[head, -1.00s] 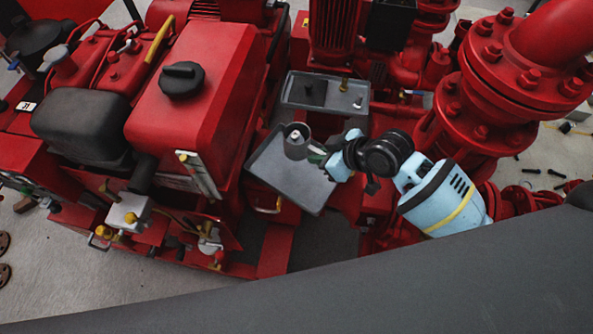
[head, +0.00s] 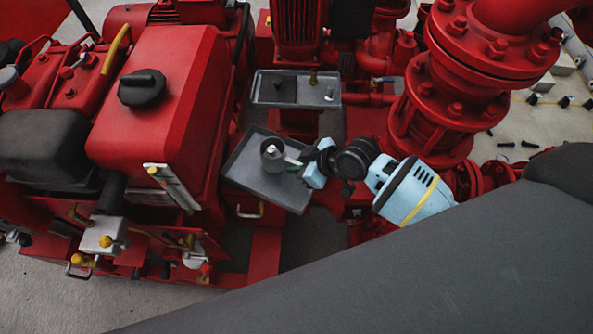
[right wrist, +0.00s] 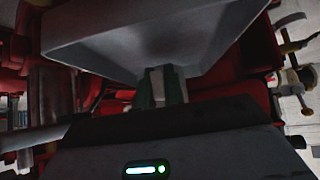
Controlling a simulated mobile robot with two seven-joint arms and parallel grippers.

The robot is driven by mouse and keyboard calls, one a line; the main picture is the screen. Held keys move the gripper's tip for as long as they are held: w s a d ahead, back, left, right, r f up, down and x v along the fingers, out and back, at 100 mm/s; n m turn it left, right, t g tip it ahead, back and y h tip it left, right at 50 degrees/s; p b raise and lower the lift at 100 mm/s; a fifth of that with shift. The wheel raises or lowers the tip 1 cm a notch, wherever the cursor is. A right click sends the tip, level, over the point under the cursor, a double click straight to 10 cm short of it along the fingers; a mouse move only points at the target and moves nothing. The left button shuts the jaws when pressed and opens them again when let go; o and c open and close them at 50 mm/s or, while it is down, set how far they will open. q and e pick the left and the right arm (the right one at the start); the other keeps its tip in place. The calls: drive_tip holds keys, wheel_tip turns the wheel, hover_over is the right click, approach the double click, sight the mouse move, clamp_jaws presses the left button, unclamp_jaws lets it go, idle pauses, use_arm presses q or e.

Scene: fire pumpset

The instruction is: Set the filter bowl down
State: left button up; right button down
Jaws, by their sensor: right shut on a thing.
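The filter bowl (head: 272,162) is a small grey metal cup with a light piece showing at its top. It looks roughly upright over the upper part of a grey tray (head: 282,196). I cannot tell whether its base touches the tray. My right gripper (head: 294,161) reaches in from the right and is shut on the bowl's side. In the right wrist view its green fingers (right wrist: 162,88) point at a broad grey shape, and I cannot make out the bowl clearly there. My left gripper is not in view.
A second grey tray (head: 262,96) behind carries a black part and small fittings. A red engine housing (head: 165,100) stands close on the left. Red flanged pipework (head: 440,95) stands on the right. The tray's lower part is bare.

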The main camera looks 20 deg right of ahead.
wheel_tip(320, 180, down, 3)
drive_tip(key=shift+r+b, duration=0.2)
drive_tip(key=shift+b, duration=0.15)
drive_tip(key=shift+f, duration=0.35)
drive_tip(key=shift+f, duration=0.1)
drive_tip(key=c, duration=1.5)
unclamp_jaws()
